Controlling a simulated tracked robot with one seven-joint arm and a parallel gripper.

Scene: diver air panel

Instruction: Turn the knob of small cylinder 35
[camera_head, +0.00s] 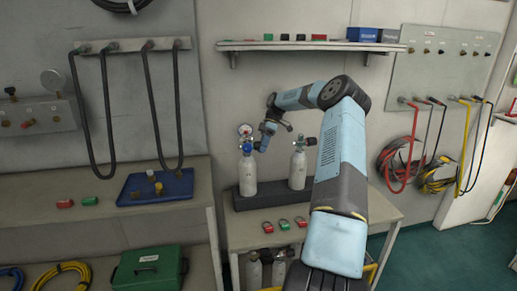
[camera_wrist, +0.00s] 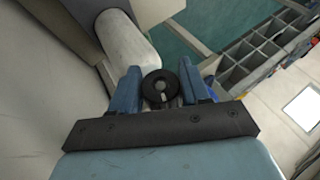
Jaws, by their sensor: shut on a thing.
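Two small pale cylinders stand upright on a dark block on the bench in the head view. The left cylinder (camera_head: 247,175) has a blue part and a round gauge (camera_head: 245,130) at its top. The right cylinder (camera_head: 298,168) has a dark knob (camera_head: 311,141) on its right side. No number is readable on either. My gripper (camera_head: 259,146) is at the right side of the left cylinder's top. In the wrist view, my gripper's blue fingers (camera_wrist: 159,86) are shut around a round black knob (camera_wrist: 160,90), with the pale cylinder (camera_wrist: 128,42) beyond it.
A shelf (camera_head: 300,46) with small boxes runs above the cylinders. Red and green padlock-like items (camera_head: 284,224) lie on the bench front. A blue tray (camera_head: 130,195) lies on the left bench. Coloured hoses (camera_head: 410,165) hang at right. The dark block (camera_head: 270,200) has free room between the cylinders.

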